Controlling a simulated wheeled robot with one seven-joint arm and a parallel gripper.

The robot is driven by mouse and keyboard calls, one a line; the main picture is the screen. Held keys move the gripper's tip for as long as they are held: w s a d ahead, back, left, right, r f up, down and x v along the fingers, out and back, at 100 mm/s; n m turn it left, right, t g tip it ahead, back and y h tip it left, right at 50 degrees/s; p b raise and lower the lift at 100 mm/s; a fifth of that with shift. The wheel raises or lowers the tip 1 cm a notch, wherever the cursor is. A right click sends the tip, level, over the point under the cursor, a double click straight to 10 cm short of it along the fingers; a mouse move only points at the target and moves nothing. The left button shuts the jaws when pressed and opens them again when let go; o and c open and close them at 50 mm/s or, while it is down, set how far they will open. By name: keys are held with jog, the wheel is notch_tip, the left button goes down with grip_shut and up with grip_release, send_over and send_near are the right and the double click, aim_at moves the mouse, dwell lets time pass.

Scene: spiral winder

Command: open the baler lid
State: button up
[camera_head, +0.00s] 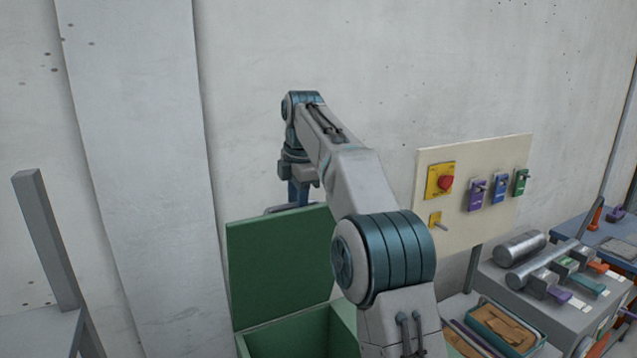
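The green baler lid (280,262) stands raised, close to upright, at the back of the green baler box (290,338). Part of the box's dark green inside shows below it. My arm reaches over from the lower right and hides the lid's right side. My gripper (298,200) points down at the lid's top edge, by a small grey-blue bar there. The fingertips are small and partly hidden, so I cannot tell whether they are open, shut or touching the lid.
A cream panel (470,225) with a red knob on a yellow plate (441,181) and several padlocks stands right of my arm. A grey bench (550,312) with metal cylinders and a tray (505,328) is at lower right. A grey post (46,240) stands left. A concrete wall is behind.

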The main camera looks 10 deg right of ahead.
jog(key=s+d+r, duration=0.4)
jog(key=d+r, duration=0.6)
jog(key=shift+s+d+r, duration=0.2)
jog(key=shift+s+d, duration=0.1)
jog(key=shift+s, duration=0.1)
jog(key=s+a+f+m+t+b, duration=0.1)
jog(key=s+f+m+b, duration=0.5)
jog(key=s+f+m, duration=1.5)
jog(key=s+a+f, duration=0.1)
jog(key=s+f, duration=1)
jog(key=shift+s+m+t+h, duration=0.25)
jog(key=shift+m+t+h, duration=0.05)
jog(key=shift+t, duration=0.1)
